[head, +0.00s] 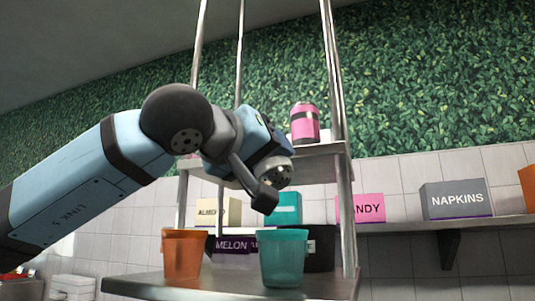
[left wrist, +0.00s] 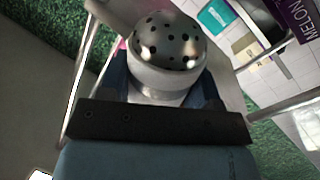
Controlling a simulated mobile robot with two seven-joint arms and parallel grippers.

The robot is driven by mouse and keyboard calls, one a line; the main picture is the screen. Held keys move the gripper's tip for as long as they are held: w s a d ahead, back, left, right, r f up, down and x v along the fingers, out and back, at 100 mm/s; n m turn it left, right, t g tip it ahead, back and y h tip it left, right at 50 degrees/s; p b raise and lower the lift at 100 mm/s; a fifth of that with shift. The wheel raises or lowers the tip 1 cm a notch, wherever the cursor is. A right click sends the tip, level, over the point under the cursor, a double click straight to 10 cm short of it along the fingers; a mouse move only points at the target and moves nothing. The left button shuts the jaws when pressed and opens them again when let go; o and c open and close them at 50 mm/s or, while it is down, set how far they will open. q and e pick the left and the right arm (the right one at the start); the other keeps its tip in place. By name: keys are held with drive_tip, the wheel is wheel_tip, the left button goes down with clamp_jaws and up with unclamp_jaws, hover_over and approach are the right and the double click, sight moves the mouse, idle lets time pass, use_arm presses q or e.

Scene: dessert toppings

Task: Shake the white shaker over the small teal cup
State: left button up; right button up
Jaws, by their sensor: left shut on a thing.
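My left gripper (head: 262,170) is shut on the white shaker (head: 280,173), whose rounded top with dark holes tilts downward. The shaker is above the small teal cup (head: 283,262), clear of its rim. In the left wrist view the shaker's silvery perforated dome (left wrist: 165,40) and white body show between the fingers. The teal cup stands upright on the front of a metal shelf; its inside is hidden. My right gripper is not in view.
An orange cup (head: 182,256) stands left of the teal cup on the metal shelf (head: 225,288). A pink canister (head: 305,122) is on the upper shelf. Labelled boxes, including the grey napkins box (head: 456,199), stand behind. Metal posts rise beside the arm.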

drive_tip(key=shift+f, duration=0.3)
use_arm(q)
drive_tip(key=shift+r, duration=0.1)
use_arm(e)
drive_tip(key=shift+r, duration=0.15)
use_arm(q)
drive_tip(key=shift+r+p, duration=0.95)
drive_tip(key=shift+r, duration=0.45)
drive_tip(key=shift+r+p, duration=1.7)
drive_tip(key=shift+r, duration=0.85)
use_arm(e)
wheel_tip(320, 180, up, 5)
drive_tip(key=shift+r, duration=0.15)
